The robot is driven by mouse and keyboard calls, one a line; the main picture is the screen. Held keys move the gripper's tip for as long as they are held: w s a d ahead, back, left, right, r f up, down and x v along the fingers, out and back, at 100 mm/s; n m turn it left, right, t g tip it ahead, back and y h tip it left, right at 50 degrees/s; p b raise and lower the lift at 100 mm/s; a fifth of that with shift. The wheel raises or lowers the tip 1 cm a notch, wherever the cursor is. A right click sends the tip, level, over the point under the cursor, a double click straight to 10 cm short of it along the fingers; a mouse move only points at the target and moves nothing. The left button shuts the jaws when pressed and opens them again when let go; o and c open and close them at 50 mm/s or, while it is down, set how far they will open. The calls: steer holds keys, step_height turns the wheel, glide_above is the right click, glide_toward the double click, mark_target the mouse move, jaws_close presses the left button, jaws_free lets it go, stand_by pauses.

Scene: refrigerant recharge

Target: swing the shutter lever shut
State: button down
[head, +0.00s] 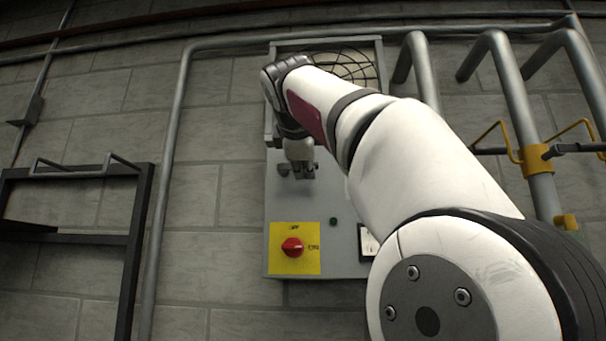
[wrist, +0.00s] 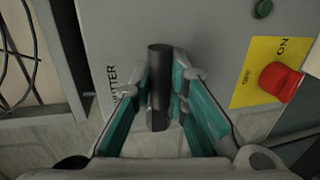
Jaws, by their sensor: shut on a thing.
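The shutter lever shows in the wrist view as a dark cylindrical handle (wrist: 160,85) standing out from the grey control panel (wrist: 210,30). The panel's lettering, partly hidden, reads "...TTER". My gripper (wrist: 162,82) has its two teal-padded fingers on either side of the handle, closed on it. In the head view my gripper (head: 298,172) is at the upper part of the panel (head: 340,215), above the red switch. The lever there is mostly hidden by my gripper.
A red rotary switch (head: 292,247) on a yellow plate sits low on the panel, with a small green button (head: 333,221) to its upper right. A caged fan opening (head: 345,65) is above. Grey pipes (head: 510,100) with yellow valve handles stand at right; a dark metal frame (head: 140,230) is at left.

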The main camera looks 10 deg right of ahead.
steer(key=c, duration=1.6)
jaws_free()
steer(key=shift+o, duration=0.2)
steer(key=shift+s+a, duration=0.1)
steer(key=v, duration=1.1)
steer(key=shift+s+a, duration=0.15)
steer(key=shift+s, duration=0.2)
steer(key=shift+r, duration=0.1)
